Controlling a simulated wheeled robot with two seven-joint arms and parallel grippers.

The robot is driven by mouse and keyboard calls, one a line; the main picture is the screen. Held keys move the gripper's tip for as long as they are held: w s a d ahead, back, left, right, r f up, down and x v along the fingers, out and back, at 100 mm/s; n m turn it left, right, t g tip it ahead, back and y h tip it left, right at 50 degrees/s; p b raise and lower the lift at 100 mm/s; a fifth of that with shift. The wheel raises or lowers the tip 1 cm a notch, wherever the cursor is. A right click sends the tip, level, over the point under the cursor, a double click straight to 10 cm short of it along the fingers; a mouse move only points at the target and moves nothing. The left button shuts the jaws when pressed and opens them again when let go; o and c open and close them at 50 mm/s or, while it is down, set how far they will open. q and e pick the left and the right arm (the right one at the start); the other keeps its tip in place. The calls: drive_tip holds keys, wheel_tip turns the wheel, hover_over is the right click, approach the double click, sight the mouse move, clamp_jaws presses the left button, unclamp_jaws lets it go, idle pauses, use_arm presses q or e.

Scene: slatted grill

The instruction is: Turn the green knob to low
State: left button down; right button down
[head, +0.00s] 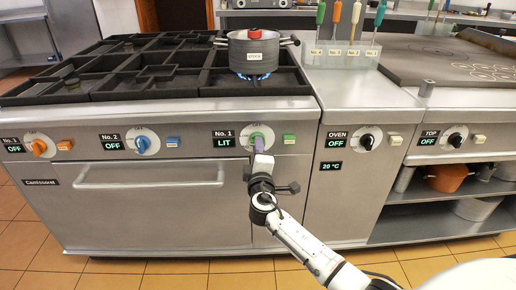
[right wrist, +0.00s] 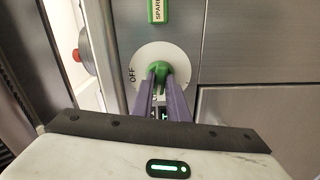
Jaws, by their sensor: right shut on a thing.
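The green knob (head: 258,136) sits on a white round dial on the stove's front panel, beside a display reading "No. 1 LIT" (head: 224,137). In the right wrist view the green knob (right wrist: 172,73) stands out from the dial (right wrist: 150,58), whose "OFF" mark is at the left; other dial marks are hidden or unreadable. My right gripper (head: 259,146) reaches up from below, its purple fingers shut on the knob. Those fingers (right wrist: 165,85) also show in the right wrist view, one on each side of the knob. My left gripper is not in view.
A pot (head: 253,55) stands over a lit blue flame (head: 254,77). A green switch (head: 289,139) is just right of the knob. Blue (head: 142,145) and orange (head: 38,147) knobs are at the left, the black oven knob (head: 367,141) at the right.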

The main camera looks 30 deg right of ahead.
drive_tip(key=c, duration=1.7)
unclamp_jaws()
drive_tip(key=shift+s+a, duration=0.1)
drive_tip(key=shift+s, duration=0.05)
drive_tip(key=v, duration=1)
